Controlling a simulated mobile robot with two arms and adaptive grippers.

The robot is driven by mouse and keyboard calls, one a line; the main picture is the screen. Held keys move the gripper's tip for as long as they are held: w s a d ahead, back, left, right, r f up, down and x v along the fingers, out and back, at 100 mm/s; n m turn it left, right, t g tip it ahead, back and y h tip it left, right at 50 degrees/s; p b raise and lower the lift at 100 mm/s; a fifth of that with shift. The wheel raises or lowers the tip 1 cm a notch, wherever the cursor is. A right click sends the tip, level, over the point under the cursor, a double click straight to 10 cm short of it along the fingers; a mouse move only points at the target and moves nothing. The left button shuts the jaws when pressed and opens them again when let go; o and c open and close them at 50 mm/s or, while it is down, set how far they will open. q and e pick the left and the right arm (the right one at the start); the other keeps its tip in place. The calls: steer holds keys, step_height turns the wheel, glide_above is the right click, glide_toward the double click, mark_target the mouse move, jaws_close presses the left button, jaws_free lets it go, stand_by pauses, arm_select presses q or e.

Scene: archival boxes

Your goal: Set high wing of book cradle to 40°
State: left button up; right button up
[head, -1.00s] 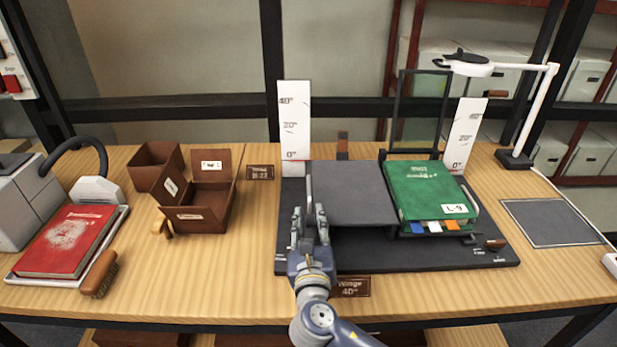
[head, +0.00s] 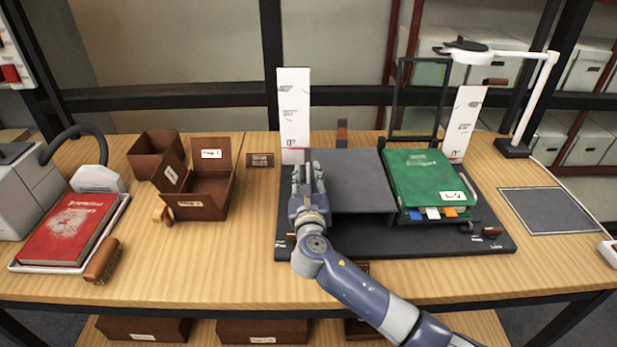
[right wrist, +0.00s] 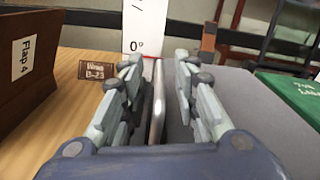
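The book cradle has a dark base (head: 450,242) with a flat grey left wing (head: 350,182). A green book (head: 425,177) lies on its right side. A white angle scale (head: 294,112) stands behind the left wing, and another scale (head: 464,125) stands behind the book. The left wing looks level, near the 0° mark. My right gripper (head: 308,180) is at the left edge of this wing. In the right wrist view, its fingers (right wrist: 157,100) are open on both sides of an upright grey bar (right wrist: 157,105), with gaps visible. My left gripper is not in view.
Brown boxes (head: 205,207), a red book (head: 68,228) on a tray and a brush (head: 101,262) are at left. A lamp (head: 530,100) and a dark mat (head: 550,210) are at right. My right arm hides most of the front sign.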

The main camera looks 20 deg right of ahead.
steer(key=shift+c, duration=1.1)
jaws_close()
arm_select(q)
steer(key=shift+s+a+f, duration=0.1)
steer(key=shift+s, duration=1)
